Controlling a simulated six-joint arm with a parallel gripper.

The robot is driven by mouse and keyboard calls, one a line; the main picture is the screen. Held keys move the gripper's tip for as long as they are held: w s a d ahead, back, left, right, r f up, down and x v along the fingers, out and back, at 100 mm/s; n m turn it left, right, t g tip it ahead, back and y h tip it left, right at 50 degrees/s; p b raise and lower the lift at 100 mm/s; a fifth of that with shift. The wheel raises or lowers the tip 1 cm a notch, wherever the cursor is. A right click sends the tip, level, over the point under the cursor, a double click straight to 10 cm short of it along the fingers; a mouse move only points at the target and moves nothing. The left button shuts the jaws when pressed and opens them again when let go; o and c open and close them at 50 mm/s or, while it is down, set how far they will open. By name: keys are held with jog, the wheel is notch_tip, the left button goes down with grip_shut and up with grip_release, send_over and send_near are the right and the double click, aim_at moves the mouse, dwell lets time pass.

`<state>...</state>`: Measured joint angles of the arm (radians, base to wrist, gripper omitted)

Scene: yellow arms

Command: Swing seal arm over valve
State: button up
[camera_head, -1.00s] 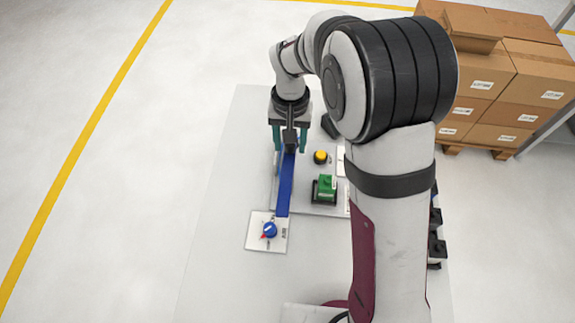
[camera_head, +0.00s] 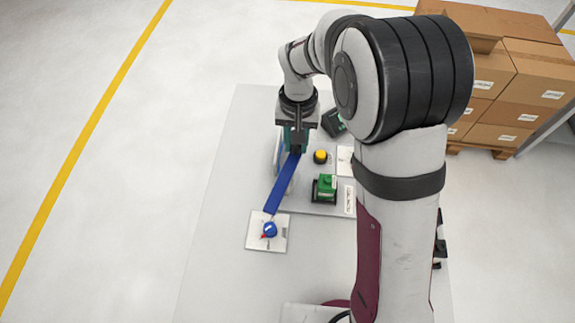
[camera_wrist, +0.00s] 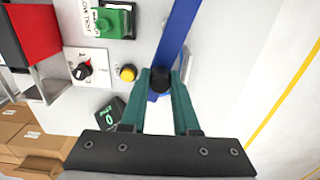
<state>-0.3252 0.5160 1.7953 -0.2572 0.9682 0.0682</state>
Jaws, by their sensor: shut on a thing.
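The seal arm is a long blue bar (camera_head: 281,186) lying slantwise above the table; it also shows in the wrist view (camera_wrist: 178,35). My gripper (camera_head: 295,148) is at its far end. In the wrist view my teal fingers (camera_wrist: 161,82) are shut on a black knob (camera_wrist: 160,79) on the bar. The valve (camera_head: 270,230) is a blue round handle with a red pointer on a white plate (camera_head: 254,241). The bar's near end reaches over the plate's far edge, just short of the handle in the picture. The valve is out of the wrist view.
A yellow button (camera_head: 320,157), a green block on a black base (camera_head: 326,187) and a dark device with a green display (camera_wrist: 111,115) stand right of the bar. A black selector with a red mark (camera_wrist: 83,70) is near the button. The table's left side is clear.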

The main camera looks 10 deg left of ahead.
jog(key=shift+s+d, duration=0.25)
jog(key=shift+d, duration=0.45)
jog(key=shift+s+d, duration=0.4)
jog(key=shift+d, duration=0.05)
